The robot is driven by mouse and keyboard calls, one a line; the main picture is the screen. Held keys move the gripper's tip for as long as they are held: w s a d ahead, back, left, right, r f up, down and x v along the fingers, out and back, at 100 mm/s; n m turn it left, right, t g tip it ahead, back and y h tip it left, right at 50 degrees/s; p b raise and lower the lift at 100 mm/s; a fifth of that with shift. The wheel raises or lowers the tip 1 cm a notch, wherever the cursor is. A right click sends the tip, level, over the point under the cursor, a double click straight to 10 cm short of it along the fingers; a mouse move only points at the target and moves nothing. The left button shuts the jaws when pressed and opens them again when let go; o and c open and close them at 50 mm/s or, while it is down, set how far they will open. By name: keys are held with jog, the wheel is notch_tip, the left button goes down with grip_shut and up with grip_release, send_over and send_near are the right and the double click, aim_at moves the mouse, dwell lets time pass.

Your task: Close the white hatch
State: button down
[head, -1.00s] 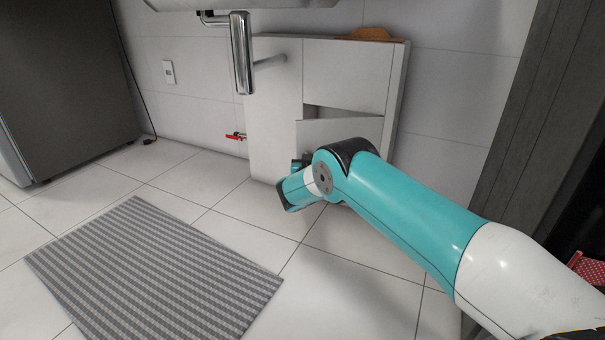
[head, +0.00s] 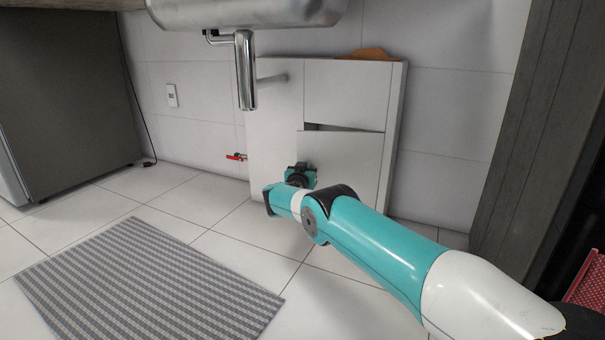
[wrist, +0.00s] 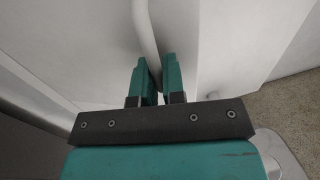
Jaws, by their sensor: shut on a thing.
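The white hatch (head: 350,155) is the lower right panel of the low white cabinet (head: 270,125) in the head view. It stands slightly ajar, with a narrow dark gap along its top edge. My gripper (head: 300,172) is at the hatch's left side. In the wrist view, the teal fingers of my gripper (wrist: 157,80) are shut on a thin, rounded white strip (wrist: 146,30). My wrist and forearm hide the hatch's lower left part.
A metal sink (head: 245,12) with a chrome drain pipe (head: 245,75) hangs above the cabinet's left side. A red valve (head: 236,157) is left of the cabinet. A grey striped mat (head: 150,285) lies on the tiled floor. A dark wooden panel (head: 520,140) stands right.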

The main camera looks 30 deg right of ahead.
jog(key=shift+w+a, duration=0.1)
jog(key=shift+a, duration=0.2)
jog(key=c, duration=1.5)
grip_release()
jog(key=shift+d, duration=0.25)
jog(key=p+v, duration=1.2)
jog(key=v, duration=0.5)
jog(key=shift+s+a+p, duration=0.2)
jog(key=shift+s+p, duration=0.05)
jog(key=shift+p, duration=0.05)
